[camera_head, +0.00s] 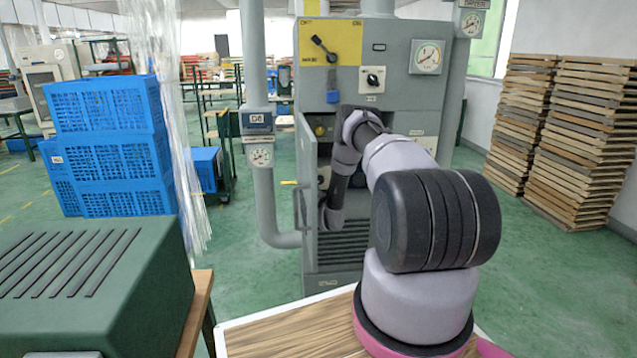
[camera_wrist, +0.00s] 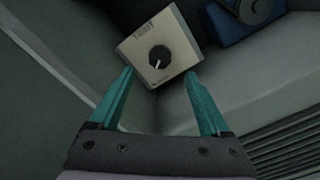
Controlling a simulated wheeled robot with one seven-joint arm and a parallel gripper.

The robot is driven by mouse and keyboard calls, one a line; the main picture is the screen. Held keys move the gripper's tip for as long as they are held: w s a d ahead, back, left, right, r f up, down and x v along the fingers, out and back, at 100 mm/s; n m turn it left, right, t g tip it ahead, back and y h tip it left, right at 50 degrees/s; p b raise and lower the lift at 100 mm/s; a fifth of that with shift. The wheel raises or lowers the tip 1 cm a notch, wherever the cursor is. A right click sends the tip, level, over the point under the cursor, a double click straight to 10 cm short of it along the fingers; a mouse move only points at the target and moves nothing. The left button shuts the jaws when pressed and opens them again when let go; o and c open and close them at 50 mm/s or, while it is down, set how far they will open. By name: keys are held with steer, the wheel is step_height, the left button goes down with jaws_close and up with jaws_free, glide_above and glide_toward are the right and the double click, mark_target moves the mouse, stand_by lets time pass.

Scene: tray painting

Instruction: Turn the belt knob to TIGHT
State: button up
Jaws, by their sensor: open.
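In the wrist view a round black knob (camera_wrist: 159,57) with a white pointer mark sits on a beige square plate (camera_wrist: 138,46). The plate looks tilted, and its lettering is too small to read. The pointer mark aims down and slightly left in that picture. My gripper (camera_wrist: 159,73) is open and empty, its two teal fingers spread on either side below the knob, apart from it. In the head view my arm bends toward the open compartment of the grey machine (camera_head: 405,90); the gripper's fingers cannot be made out there.
The machine's open door (camera_head: 307,190) stands left of my arm. Its upper front bears a second black knob (camera_head: 373,79), a lever (camera_head: 324,47) and a gauge (camera_head: 428,57). In the wrist view a dark blue part (camera_wrist: 232,22) lies right of the plate.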

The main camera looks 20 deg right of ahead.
mark_target(321, 180)
steer(key=x, duration=0.9)
jaws_close()
